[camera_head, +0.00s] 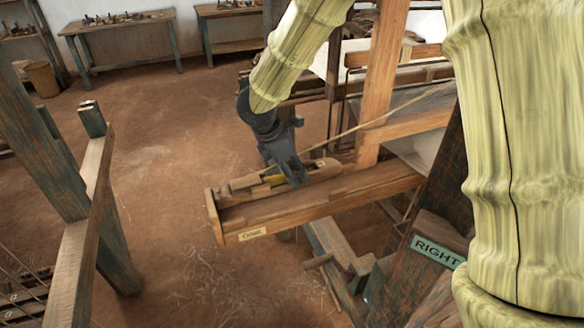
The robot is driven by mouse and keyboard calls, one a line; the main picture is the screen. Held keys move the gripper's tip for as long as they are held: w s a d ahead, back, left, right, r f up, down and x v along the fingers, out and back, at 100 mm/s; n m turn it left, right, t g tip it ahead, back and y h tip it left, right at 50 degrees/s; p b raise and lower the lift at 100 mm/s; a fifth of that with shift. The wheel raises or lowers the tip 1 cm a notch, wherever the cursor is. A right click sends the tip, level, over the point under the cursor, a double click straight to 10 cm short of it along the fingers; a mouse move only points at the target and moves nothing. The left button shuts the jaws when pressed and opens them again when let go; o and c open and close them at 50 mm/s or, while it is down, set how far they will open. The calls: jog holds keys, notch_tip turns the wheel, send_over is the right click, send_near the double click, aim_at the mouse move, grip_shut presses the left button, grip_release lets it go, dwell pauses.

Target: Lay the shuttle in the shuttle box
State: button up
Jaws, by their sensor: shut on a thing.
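The shuttle box is a long wooden trough (325,200) running from lower left to upper right, with an upright end board on its left and a small label reading "ONE" on its front. My gripper (291,176), dark grey, points down over the box and is shut on what looks like the shuttle (247,183), a light wooden piece with a bit of yellow beside the fingers. The shuttle lies roughly along the box, near its back side. My fingers hide part of it. I cannot tell whether it touches the box floor.
Loom posts and beams (380,75) rise behind and right of the box, with a taut cord (375,119) running up to the right. A board labelled "RIGHT" (437,250) stands at lower right. Another wooden frame (85,220) is at left. Open earth floor (170,150) lies between.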

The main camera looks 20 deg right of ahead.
jog(key=shift+a+f+b, duration=0.1)
jog(key=shift+f+b, duration=1.95)
jog(key=shift+f, duration=1.1)
jog(key=o, duration=1.3)
jog(key=shift+r+p, duration=2.25)
jog(key=shift+r, duration=1.8)
jog(key=shift+a, duration=0.1)
